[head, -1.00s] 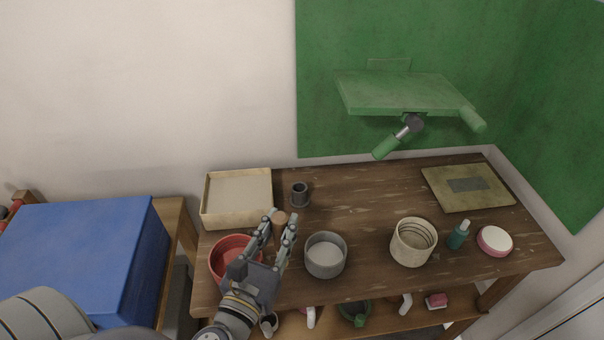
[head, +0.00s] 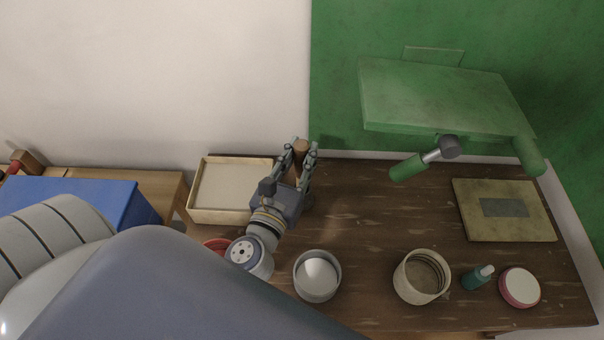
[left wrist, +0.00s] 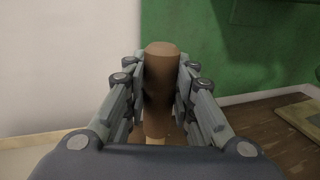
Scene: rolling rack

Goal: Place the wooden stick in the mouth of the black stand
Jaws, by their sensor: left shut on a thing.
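The wooden stick (head: 301,147) is upright or nearly so between the fingers of my left gripper (head: 304,152), which is shut on it. In the left wrist view the brown stick (left wrist: 161,85) stands between both fingers (left wrist: 160,76), with a paler lower part showing below. The gripper is over the back left of the table, just right of the cream tray. The black stand is hidden behind my gripper in the head view, so I cannot tell whether the stick touches it. My right gripper is not in view.
The cream tray (head: 192,214) is left of the gripper. A red bowl (head: 216,244) is partly hidden by my arm. A grey bowl (head: 317,276), a ribbed cream mug (head: 421,278) and a teal bottle (head: 474,279) stand in front.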

